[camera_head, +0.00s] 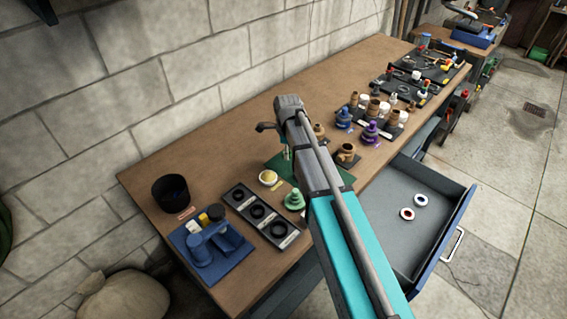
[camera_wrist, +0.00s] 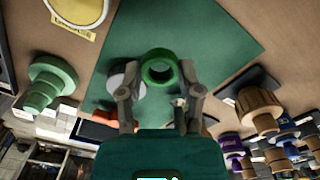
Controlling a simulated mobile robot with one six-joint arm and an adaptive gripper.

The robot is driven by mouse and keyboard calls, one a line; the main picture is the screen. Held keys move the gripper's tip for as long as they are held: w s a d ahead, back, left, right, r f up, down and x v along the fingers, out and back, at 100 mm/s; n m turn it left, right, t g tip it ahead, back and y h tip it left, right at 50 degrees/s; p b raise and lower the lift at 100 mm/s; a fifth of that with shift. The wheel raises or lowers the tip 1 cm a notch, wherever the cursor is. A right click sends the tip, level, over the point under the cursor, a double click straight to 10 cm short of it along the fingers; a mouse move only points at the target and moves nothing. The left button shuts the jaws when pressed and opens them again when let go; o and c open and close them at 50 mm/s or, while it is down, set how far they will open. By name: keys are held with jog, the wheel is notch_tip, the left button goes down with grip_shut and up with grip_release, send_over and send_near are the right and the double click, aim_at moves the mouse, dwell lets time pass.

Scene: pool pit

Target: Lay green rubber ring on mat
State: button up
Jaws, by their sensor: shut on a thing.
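The green rubber ring (camera_wrist: 160,83) shows in the wrist view between my fingertips. My gripper (camera_wrist: 160,75) is shut on it, one finger on each side. The dark green mat (camera_wrist: 215,38) fills the view behind the ring; the gap between ring and mat is hard to judge. In the head view, part of the mat (camera_head: 345,175) shows beside my arm. My arm hides much of the mat there, and I cannot make out the ring clearly.
A green stepped cone (camera_head: 294,200) and a yellow round piece in a white dish (camera_head: 268,178) stand near the mat. A black tray (camera_head: 258,212) holds dark rings. Brown fittings (camera_head: 347,152) stand close on the right. An open drawer (camera_head: 385,240) holds two small rings.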

aim_at(285, 163)
jog(key=shift+w+f, duration=0.2)
jog(key=shift+f, duration=0.05)
jog(key=shift+w+a+f+b, duration=0.25)
jog(key=shift+w+f+b, duration=0.2)
jog(key=shift+f+b, duration=0.35)
jog(key=shift+s+f+b, duration=0.1)
jog(key=shift+f+b, duration=1.1)
jog(key=shift+b, duration=0.1)
jog(key=shift+f, duration=0.15)
jog(key=o, duration=0.7)
jog(key=shift+o, duration=0.2)
jog(key=shift+r, duration=0.2)
notch_tip(285, 163, up, 12)
jog(key=p, duration=1.2)
